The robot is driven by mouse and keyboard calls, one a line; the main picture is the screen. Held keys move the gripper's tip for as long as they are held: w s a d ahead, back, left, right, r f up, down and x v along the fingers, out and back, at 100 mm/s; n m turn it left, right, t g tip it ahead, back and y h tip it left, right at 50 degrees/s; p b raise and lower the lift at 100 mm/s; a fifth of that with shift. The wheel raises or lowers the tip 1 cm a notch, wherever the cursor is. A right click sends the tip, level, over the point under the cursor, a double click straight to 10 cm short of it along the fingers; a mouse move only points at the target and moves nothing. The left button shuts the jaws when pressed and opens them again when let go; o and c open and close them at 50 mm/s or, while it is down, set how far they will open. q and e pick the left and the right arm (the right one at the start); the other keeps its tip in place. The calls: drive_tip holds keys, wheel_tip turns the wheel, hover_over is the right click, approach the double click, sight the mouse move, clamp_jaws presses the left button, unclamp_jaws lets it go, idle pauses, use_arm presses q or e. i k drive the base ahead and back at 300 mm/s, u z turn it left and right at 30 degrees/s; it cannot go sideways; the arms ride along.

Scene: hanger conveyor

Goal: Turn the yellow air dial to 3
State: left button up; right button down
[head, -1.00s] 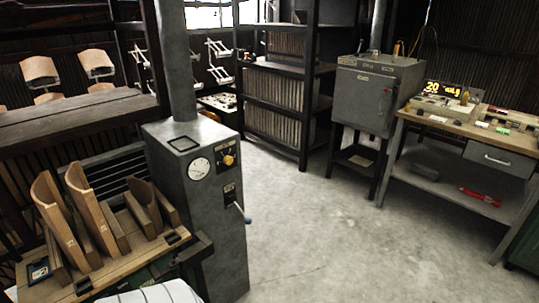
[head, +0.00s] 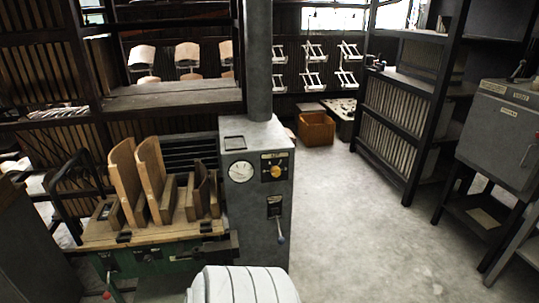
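The yellow air dial (head: 276,172) is a small round knob on a dark plate, high on the front of a grey metal cabinet (head: 258,225) in the head view. Its numbers are too small to read. A round white gauge (head: 241,171) sits just left of the dial. Below the dial is a lever (head: 279,226) with a blue-grey knob, pointing down. Neither of my grippers shows in the head view, and nothing touches the dial.
A workbench (head: 160,235) with curved wooden pieces stands left of the cabinet. A shelf rack (head: 400,120) and a grey metal box on legs (head: 500,135) stand at the right. The concrete floor (head: 350,235) between is clear. An orange-brown box (head: 316,128) sits behind.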

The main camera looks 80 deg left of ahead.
sight(275, 171)
drive_tip(key=u, duration=0.85)
drive_tip(key=i, duration=0.8)
drive_tip(key=u, duration=0.9)
